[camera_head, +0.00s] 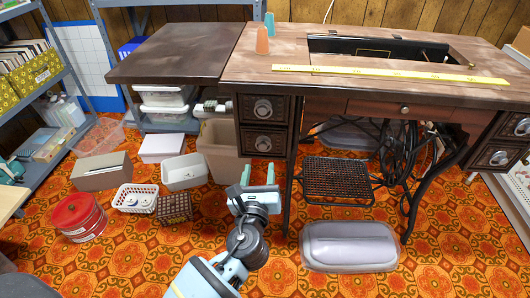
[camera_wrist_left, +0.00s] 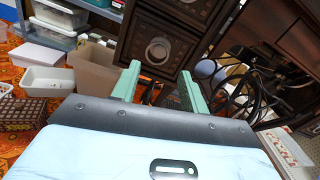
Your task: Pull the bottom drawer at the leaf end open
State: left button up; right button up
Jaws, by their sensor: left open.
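The sewing table (camera_head: 390,85) has two dark carved drawers at its left end, beside the raised leaf (camera_head: 175,50). The bottom drawer (camera_head: 249,141) sits under the top drawer (camera_head: 246,108). Both look closed, each with a round metal ring pull. My left gripper (camera_head: 258,175) is open and empty, just below and in front of the bottom drawer. In the left wrist view the bottom drawer (camera_wrist_left: 135,42) and its pull (camera_wrist_left: 158,50) appear ahead, just above the gap between the green fingertips (camera_wrist_left: 160,76); no contact shows. My right gripper is not in view.
A tan bin (camera_head: 218,150) stands left of the drawers. White baskets (camera_head: 184,172) and a red-lidded tub (camera_head: 78,215) are on the floor further left. The iron treadle (camera_head: 335,180) and a grey lidded container (camera_head: 348,245) are to the right. Patterned floor at front left is clear.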

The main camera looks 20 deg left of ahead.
aim_at(262, 147)
pick_arm(q)
jog(key=b+x, duration=0.2)
jog(key=x, duration=0.4)
jog(key=shift+w+f, duration=0.15)
jog(key=shift+w, duration=0.15)
jog(key=shift+w+a, duration=0.2)
jog(key=shift+w, duration=0.3)
jog(key=shift+c, duration=0.6)
grip_shut()
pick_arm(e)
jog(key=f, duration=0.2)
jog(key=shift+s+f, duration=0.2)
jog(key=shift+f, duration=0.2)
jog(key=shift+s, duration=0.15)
